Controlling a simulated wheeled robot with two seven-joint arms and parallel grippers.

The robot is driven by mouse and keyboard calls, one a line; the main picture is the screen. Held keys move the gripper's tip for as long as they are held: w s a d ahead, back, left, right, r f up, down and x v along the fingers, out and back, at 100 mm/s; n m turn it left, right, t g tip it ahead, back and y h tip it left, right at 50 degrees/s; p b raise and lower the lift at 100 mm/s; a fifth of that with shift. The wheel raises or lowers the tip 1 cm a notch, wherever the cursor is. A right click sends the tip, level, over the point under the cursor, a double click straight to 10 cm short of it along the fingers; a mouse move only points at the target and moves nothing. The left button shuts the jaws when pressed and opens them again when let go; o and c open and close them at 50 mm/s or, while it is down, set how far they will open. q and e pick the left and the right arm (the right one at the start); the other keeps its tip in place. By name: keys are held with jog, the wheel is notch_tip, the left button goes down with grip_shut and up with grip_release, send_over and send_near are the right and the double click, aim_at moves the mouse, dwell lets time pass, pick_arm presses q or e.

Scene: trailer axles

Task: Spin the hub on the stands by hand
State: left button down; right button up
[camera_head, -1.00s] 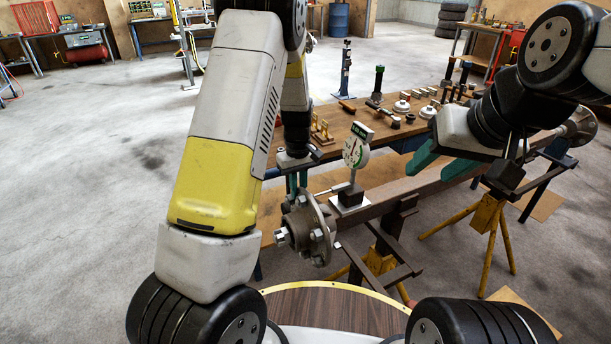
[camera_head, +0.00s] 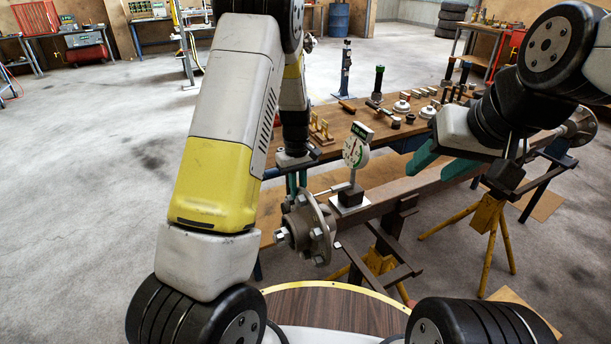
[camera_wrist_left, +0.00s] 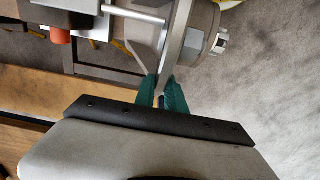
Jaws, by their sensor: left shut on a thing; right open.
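The hub (camera_head: 305,230), a grey metal flange with studs, sits on the near left end of the brown axle beam (camera_head: 435,187). My left gripper (camera_head: 297,190) comes down from above, its green fingers shut on the upper part of the flange. In the left wrist view the fingers (camera_wrist_left: 163,90) pinch the flange's edge (camera_wrist_left: 178,45). The dial gauge (camera_head: 356,151) stands on the beam with its rod reaching toward the flange. My right gripper (camera_head: 424,160) is open, its green fingers above the beam. Yellow stands (camera_head: 490,215) hold up the axle.
A wooden workbench (camera_head: 365,125) behind the axle carries a hammer, bearings and other small parts. A second hub (camera_head: 580,124) is at the beam's far right end. Open concrete floor (camera_head: 90,190) lies to the left.

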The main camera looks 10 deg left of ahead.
pick_arm(q)
jog(key=shift+w+a+f+g+h, duration=0.4)
jog(key=shift+w+f+g+h, duration=0.15)
jog(key=shift+f+g, duration=0.2)
jog(key=shift+w+a+f+g+h, duration=0.35)
jog(key=shift+w+f+g+h, duration=0.1)
jog(key=shift+w+f+g, duration=0.25)
jog(key=shift+s+r, duration=0.1)
jog(key=shift+s, duration=0.05)
jog(key=c, duration=1.4)
grip_release()
jog(key=shift+r, duration=0.1)
jog(key=v, duration=0.7)
jog(key=shift+r, duration=0.3)
